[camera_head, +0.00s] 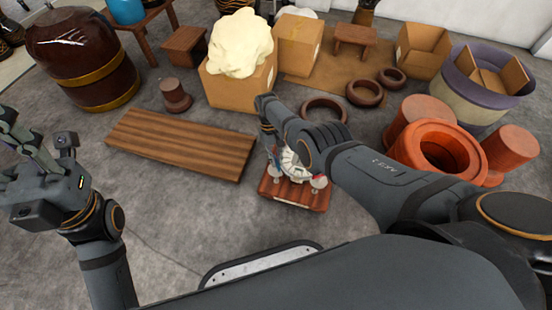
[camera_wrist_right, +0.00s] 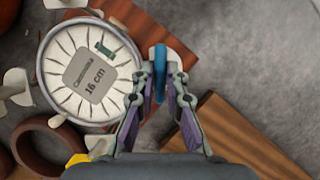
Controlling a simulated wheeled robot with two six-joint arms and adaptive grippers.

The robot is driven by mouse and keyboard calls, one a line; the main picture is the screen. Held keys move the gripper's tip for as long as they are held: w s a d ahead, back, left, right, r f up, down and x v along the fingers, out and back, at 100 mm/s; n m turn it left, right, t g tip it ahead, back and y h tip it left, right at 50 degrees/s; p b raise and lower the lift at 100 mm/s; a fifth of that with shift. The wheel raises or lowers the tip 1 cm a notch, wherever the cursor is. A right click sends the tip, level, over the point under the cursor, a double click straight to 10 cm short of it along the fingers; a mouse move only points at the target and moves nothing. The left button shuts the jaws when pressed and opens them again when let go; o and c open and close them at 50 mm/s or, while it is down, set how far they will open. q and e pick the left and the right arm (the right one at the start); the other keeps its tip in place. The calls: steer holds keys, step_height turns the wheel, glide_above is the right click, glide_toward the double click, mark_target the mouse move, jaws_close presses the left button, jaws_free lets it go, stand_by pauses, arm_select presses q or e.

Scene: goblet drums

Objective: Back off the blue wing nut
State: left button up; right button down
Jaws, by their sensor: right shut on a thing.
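The blue wing nut (camera_wrist_right: 160,61) shows edge-on between the fingertips of my right gripper (camera_wrist_right: 160,82) in the right wrist view. The gripper is shut on it, beside the rim of a round white drum head (camera_wrist_right: 62,72) labelled 16 cm. In the head view the drum head (camera_head: 293,163) sits over a reddish wooden base (camera_head: 294,196), and my right arm partly covers it. A green nut (camera_wrist_right: 105,50) and a yellow nut (camera_wrist_right: 77,160) also show in the wrist view. My left gripper (camera_head: 12,160) is open and empty at the left edge of the head view.
A low wooden platform (camera_head: 180,143) lies left of the base. Dark rings (camera_head: 324,109) and orange-red drum shells (camera_head: 440,148) are beyond and to the right. A cardboard box (camera_head: 240,91) with a cream heap and a brown barrel (camera_head: 82,58) stand behind. Bare floor lies at front left.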

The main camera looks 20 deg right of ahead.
steer(key=c, duration=1.4)
jaws_free()
steer(key=shift+w+r, duration=0.15)
steer(key=v, duration=1.1)
steer(key=shift+r, duration=0.3)
